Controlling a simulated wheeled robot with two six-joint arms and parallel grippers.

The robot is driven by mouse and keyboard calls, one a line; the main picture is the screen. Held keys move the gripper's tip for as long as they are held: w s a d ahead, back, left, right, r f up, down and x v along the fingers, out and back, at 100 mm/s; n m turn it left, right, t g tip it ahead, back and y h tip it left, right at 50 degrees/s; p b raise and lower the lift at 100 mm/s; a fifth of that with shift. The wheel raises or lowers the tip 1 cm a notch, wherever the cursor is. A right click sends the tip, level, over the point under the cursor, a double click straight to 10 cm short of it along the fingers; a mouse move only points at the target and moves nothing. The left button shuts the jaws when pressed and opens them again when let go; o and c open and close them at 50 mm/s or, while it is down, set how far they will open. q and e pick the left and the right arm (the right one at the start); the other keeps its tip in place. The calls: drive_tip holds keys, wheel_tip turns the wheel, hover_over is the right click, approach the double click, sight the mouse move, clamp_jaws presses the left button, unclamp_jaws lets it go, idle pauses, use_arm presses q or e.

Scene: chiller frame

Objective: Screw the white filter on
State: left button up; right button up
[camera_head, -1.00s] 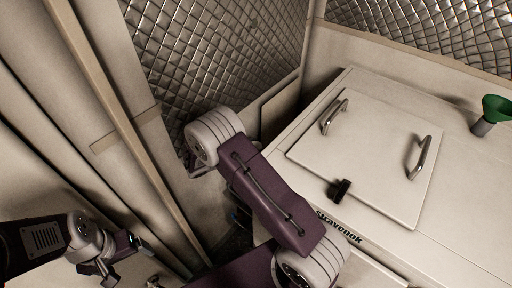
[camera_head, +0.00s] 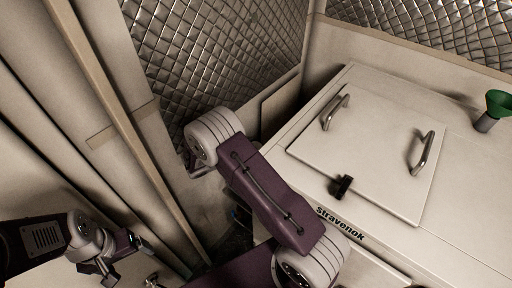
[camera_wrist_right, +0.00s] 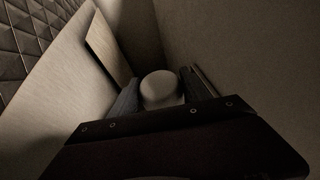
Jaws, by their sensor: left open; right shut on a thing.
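A rounded white thing, the white filter (camera_wrist_right: 160,88), shows in the right wrist view. It sits between the two fingers of my right gripper (camera_wrist_right: 162,96), which is shut on it. The lower part of the filter is hidden by the gripper body, and I cannot see any thread or socket. In the head view the right gripper and filter are hidden behind my purple arm. My left gripper (camera_head: 106,274) is open and appears empty at the lower left of the head view, far from the filter.
A white cabinet (camera_head: 455,195) with a handled lid (camera_head: 375,135) and a black latch (camera_head: 342,186) stands at right. A green funnel (camera_head: 498,104) is on it. In the wrist view, the filter is in a narrow dark gap between pale walls, with a panel (camera_wrist_right: 108,45) beyond.

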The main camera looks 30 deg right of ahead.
drive_tip(key=shift+f, duration=0.15)
drive_tip(key=o, duration=1.7)
